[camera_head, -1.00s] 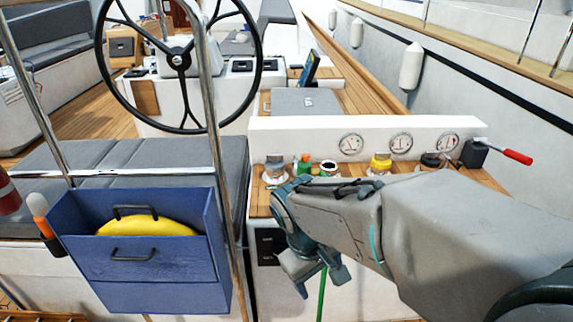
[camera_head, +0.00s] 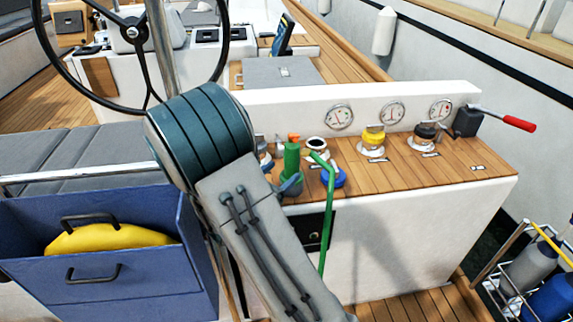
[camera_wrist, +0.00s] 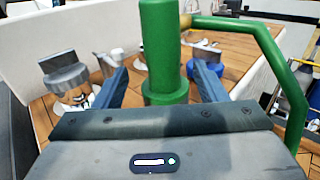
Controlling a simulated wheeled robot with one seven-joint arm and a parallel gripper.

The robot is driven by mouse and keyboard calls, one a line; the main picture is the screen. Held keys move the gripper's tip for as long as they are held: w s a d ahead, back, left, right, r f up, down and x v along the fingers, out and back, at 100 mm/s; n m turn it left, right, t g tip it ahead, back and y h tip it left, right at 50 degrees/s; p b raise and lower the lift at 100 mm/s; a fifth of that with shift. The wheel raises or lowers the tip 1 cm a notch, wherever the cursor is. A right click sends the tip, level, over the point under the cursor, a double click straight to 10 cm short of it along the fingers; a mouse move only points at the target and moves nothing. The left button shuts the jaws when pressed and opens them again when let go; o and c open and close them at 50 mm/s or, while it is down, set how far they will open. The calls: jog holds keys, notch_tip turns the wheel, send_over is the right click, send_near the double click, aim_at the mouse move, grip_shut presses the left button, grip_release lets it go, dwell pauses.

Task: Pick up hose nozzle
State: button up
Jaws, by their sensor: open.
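The hose nozzle (camera_head: 292,160) is green with an orange tip. It stands upright at the front of the wooden counter top, and a green hose (camera_head: 329,205) bends down from beside it over the counter's front. In the wrist view the green nozzle body (camera_wrist: 160,45) rises between the two blue fingers of my gripper (camera_wrist: 160,76). The fingers are open, one on each side, with visible gaps to the nozzle. In the head view my forearm hides most of the gripper; part of a finger shows by the nozzle's base.
The wooden counter (camera_head: 440,170) bears a yellow-topped fitting (camera_head: 373,138), a black-topped fitting (camera_head: 424,134) and a blue round part (camera_head: 335,178). A red-handled lever (camera_head: 515,122) is at the right. A blue bin (camera_head: 125,290) holding something yellow stands at left.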

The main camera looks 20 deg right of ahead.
aim_at(296, 159)
jog(key=shift+w+d+r, duration=0.15)
jog(key=shift+w+d, duration=0.05)
jog(key=shift+d, duration=0.25)
jog(key=x, duration=0.6)
jog(key=shift+s+d+r, duration=0.1)
jog(key=shift+d+r, duration=0.15)
jog(key=c, duration=1.4)
